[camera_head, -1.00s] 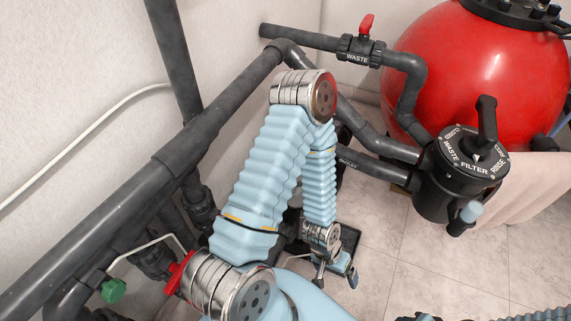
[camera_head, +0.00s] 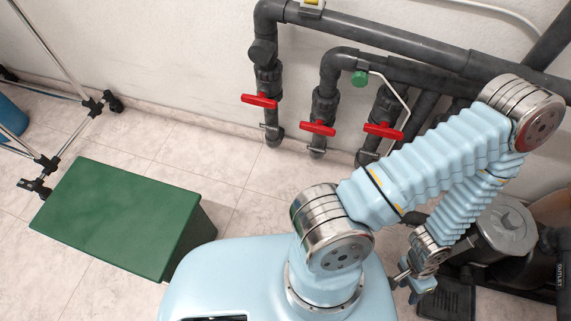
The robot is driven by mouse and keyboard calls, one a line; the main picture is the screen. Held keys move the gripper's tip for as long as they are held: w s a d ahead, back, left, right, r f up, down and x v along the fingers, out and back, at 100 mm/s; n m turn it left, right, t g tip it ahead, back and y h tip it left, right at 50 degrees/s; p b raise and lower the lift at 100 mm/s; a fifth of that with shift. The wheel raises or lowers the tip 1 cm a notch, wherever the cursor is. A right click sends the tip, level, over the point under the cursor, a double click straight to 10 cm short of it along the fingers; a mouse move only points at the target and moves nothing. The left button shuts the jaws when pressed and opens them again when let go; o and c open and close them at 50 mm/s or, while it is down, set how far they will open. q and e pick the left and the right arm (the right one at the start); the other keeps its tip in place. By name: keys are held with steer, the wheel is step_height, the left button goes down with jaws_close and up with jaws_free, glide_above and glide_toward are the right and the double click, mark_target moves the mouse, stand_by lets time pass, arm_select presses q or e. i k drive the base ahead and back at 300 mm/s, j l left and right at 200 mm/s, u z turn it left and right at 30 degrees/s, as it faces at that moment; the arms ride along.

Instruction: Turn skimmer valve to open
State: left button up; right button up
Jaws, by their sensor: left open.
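Three red valve handles sit on vertical dark grey pipes by the wall: a left one (camera_head: 259,100), a middle one (camera_head: 317,128) and a right one (camera_head: 384,130). All three lie roughly crosswise to their pipes. I see no readable label, so I cannot tell which is the skimmer valve. My left gripper (camera_head: 413,290) hangs low at the lower right, open and empty. It is apart from the valves, below and to the right of the right handle. My right gripper is out of view.
A green box (camera_head: 120,215) stands on the tiled floor at left, beside a metal frame (camera_head: 45,165). A grey pump (camera_head: 503,228) is right of my left arm. Thick pipes (camera_head: 400,40) run along the wall. Floor between box and valves is clear.

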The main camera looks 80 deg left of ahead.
mark_target(319, 127)
steer(key=l+u, duration=0.4)
steer(key=k+l+u, duration=0.15)
steer(key=u, duration=0.2)
steer(key=k+l+u, duration=0.15)
steer(key=l+u, duration=0.25)
steer(key=k+u, duration=0.1)
steer(key=u, duration=0.6)
steer(key=i+j+u, duration=0.4)
steer(key=i+j, duration=0.35)
steer(key=i, duration=0.15)
